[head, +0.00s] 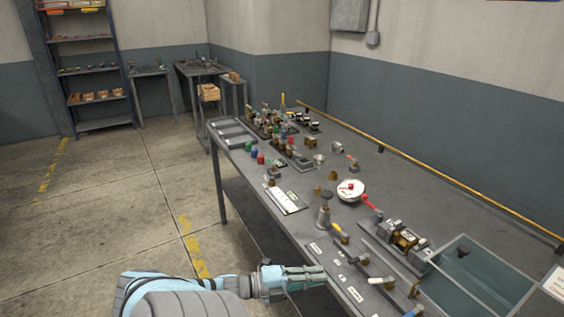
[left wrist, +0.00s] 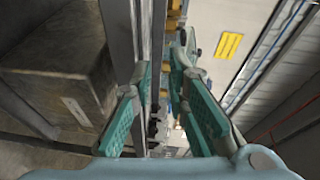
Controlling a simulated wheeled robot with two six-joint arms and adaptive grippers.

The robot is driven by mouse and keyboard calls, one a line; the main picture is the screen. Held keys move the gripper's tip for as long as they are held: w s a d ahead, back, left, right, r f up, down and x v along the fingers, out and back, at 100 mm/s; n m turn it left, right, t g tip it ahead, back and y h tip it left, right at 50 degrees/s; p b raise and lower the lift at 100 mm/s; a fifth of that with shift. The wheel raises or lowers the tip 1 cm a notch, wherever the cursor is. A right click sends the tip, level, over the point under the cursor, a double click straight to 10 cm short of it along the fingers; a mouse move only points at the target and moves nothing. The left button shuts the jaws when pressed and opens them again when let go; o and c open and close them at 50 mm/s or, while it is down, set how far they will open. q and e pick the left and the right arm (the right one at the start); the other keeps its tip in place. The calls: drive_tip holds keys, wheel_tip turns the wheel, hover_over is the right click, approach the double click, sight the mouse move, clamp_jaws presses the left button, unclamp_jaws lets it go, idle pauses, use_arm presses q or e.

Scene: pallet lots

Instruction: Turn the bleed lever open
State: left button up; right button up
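Several small valve-like fittings stand on the grey workbench (head: 440,215). A red-handled lever (head: 371,202) lies beside a white round dial or dish (head: 351,190), and a yellow-tipped lever (head: 338,229) sits near a metal post fitting (head: 325,210). I cannot tell which one is the bleed lever; the labels are too small to read. My left gripper (head: 318,275) is at the bench's front edge, apart from both levers. In the left wrist view my left gripper (left wrist: 162,82) has its teal fingers spread with nothing between them. My right gripper is not in view.
A clear-walled bin (head: 478,278) stands at the bench's near right. A brass-and-black assembly (head: 405,240) sits beside it. A labelled strip with small parts (head: 345,275) runs along the front edge. Fittings crowd the far end; the bench's back right is clear.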

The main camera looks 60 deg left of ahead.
use_arm(q)
drive_tip(key=s+a+f+n+g+y+p, duration=0.1)
drive_tip(key=s+f+n+g+y, duration=0.1)
drive_tip(key=f, duration=0.6)
drive_tip(key=s+a+f+n+g+y+p, duration=0.1)
drive_tip(key=s+f+n+g+y, duration=0.2)
drive_tip(key=s+f+n, duration=0.3)
wheel_tip(320, 180, down, 3)
drive_tip(key=shift+r+n+y+p, duration=0.1)
drive_tip(key=shift+n+y+p, duration=0.25)
drive_tip(key=shift+n+y, duration=0.65)
